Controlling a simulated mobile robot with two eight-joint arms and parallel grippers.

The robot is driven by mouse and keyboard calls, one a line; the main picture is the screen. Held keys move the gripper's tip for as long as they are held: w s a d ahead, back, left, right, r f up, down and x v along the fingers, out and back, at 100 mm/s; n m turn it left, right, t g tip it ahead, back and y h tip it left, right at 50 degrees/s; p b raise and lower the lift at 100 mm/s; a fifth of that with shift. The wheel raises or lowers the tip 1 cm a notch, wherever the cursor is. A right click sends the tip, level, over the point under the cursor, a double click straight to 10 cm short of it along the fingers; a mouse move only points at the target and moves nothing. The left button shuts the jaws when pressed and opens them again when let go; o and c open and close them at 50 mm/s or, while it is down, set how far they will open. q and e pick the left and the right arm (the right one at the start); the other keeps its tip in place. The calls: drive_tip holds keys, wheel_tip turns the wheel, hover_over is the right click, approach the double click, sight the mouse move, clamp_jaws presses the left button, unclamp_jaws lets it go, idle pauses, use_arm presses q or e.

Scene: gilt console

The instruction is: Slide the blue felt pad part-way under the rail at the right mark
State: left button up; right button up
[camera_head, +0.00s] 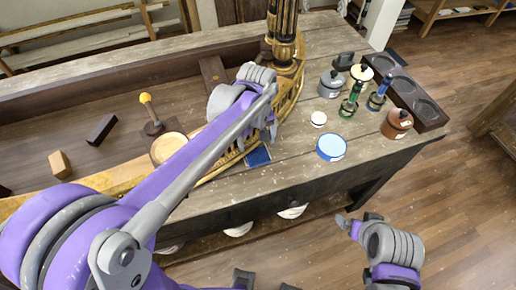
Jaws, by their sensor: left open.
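The blue felt pad (258,157) is a small dark blue piece on the worn wooden top, at the edge of the curved gilt rail (213,172). Its far edge is hidden by the rail or my gripper, so I cannot tell how far under the rail it lies. My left gripper (256,141) is open, pointing down just above and behind the pad; contact is not clear. My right gripper (352,222) is off the table's front edge, away from the pad, and its opening is unclear. I cannot make out the right mark.
Farther right are green and blue bottles, a brown pot (397,124) and a dark tray with round wells (426,110). Black-and-gold columns (284,45) rise behind my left gripper.

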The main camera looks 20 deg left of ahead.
use_arm(q)
drive_tip(key=r, duration=0.5)
drive_tip(key=shift+s+d, duration=0.1)
drive_tip(key=shift+d, duration=0.1)
drive_tip(key=shift+f, duration=0.1)
drive_tip(key=s+a+f+m+t, duration=0.1)
drive_tip(key=s+f+m+t, duration=0.1)
drive_tip(key=s, duration=0.3)
drive_tip(key=s+a+f+m+t, duration=0.1)
drive_tip(key=s+a+f+m, duration=0.1)
drive_tip(key=s, duration=0.3)
drive_tip(key=s+a+f+m+t, duration=0.2)
drive_tip(key=s+f, duration=0.1)
drive_tip(key=s, duration=0.2)
drive_tip(key=shift+s+a+f+m+t, duration=0.1)
drive_tip(key=shift+s+a+m+t, duration=0.1)
drive_tip(key=shift+m+t, duration=0.15)
drive_tip(key=shift+w, duration=0.1)
drive_tip(key=w+d+r+n+g+b, duration=0.1)
drive_tip(key=w+d+r+n+g, duration=0.1)
drive_tip(key=w+r, duration=0.3)
wheel_tip(320, 180, up, 2)
drive_tip(key=n+g+b, duration=0.2)
drive_tip(key=n+g, duration=0.2)
drive_tip(key=n, duration=0.1)
hover_over(259, 160)
